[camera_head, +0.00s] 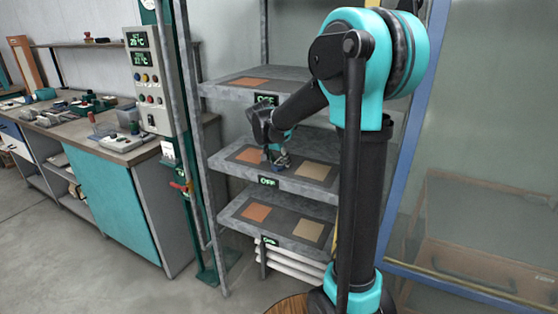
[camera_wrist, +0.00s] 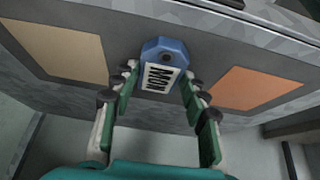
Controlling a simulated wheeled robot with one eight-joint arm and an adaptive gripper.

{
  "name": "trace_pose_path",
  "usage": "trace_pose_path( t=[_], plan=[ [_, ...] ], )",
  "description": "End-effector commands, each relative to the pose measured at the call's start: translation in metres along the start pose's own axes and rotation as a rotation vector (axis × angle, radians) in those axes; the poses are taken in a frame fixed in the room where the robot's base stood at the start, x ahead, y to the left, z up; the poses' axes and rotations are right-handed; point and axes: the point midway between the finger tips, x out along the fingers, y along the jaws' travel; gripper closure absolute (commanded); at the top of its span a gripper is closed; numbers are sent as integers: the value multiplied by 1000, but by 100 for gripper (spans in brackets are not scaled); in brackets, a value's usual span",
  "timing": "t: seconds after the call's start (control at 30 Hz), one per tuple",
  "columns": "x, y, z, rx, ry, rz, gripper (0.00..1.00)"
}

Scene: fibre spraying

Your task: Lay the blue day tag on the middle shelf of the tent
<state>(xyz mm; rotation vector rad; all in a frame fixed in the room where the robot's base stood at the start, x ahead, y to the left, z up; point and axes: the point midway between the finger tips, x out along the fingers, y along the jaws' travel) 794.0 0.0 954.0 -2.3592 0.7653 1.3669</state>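The blue day tag (camera_wrist: 172,47), with a pale label reading MON, shows in the wrist view between my fingertips. My gripper (camera_wrist: 161,75) has a finger at each side of it and appears closed on it. In the head view my gripper (camera_head: 278,155) is over the middle shelf (camera_head: 285,186) of the tent, between an orange square (camera_head: 251,156) and a tan square (camera_head: 313,170). The tag is tiny and mostly hidden there. In the wrist view it is over the grey strip between the tan and orange squares. Whether it touches the shelf I cannot tell.
Upper (camera_head: 225,89) and lower (camera_head: 274,228) shelves lie close above and below, with metal posts (camera_head: 201,150) at the left. A small display (camera_head: 268,181) is on the middle shelf's front edge. A workbench (camera_head: 100,155) stands left; a glazed cabinet (camera_head: 480,200) stands right.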

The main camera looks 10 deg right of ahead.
Motion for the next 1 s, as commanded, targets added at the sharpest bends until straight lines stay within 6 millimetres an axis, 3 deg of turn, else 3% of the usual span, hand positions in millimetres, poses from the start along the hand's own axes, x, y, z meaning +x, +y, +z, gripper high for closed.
trace_pose_path(
  t=[0.13, 0.47, 0.8, 1.0],
  plan=[
    [0, 0, 0, 0, 0, 0, 37],
    [-4, 0, -1, 0, 0, 0, 37],
    [-54, 0, 0, -2, 0, -2, 37],
    [-74, 0, -1, 0, -1, 0, 37]
  ],
)
